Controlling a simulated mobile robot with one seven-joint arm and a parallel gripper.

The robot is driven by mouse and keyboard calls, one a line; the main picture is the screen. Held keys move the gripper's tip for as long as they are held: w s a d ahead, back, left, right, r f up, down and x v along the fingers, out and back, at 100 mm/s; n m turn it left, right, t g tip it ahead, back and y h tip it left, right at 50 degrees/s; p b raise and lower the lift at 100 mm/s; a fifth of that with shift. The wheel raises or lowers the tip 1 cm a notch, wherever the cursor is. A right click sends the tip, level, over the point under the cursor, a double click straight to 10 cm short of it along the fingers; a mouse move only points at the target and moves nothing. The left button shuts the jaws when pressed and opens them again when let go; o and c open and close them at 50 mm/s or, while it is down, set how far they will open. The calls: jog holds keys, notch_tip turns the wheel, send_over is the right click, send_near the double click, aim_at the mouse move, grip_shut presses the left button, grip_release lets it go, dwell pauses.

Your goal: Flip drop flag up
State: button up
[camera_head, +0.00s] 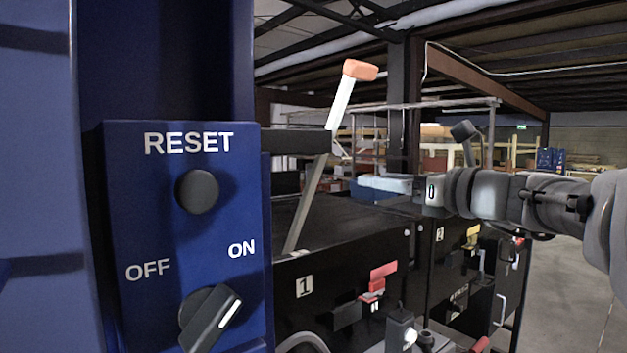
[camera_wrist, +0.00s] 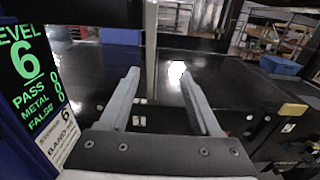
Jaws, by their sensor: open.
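A white lever with an orange end (camera_head: 340,103), which looks like the drop flag, rises from a dark bar beside the conveyor in the head view. It points up and leans to the right. I cannot make out its orange end in the wrist view. My gripper (camera_head: 362,187) is lower and to the right of it, over the dark conveyor (camera_head: 350,222), with its fingers reaching left. In the wrist view my gripper (camera_wrist: 160,72) is open, with nothing held. A thin pale upright post (camera_wrist: 151,45) shows beyond and between the fingers.
A blue control box (camera_head: 190,250) with a RESET button (camera_head: 198,190) and an OFF/ON knob (camera_head: 212,318) fills the near left. A green-lettered display panel (camera_wrist: 30,75) stands left in the wrist view.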

grip_shut()
jog(key=c, duration=0.9)
grip_release()
jog(key=o, duration=1.6)
jog(key=shift+c, duration=0.2)
jog(key=shift+s+d, duration=0.15)
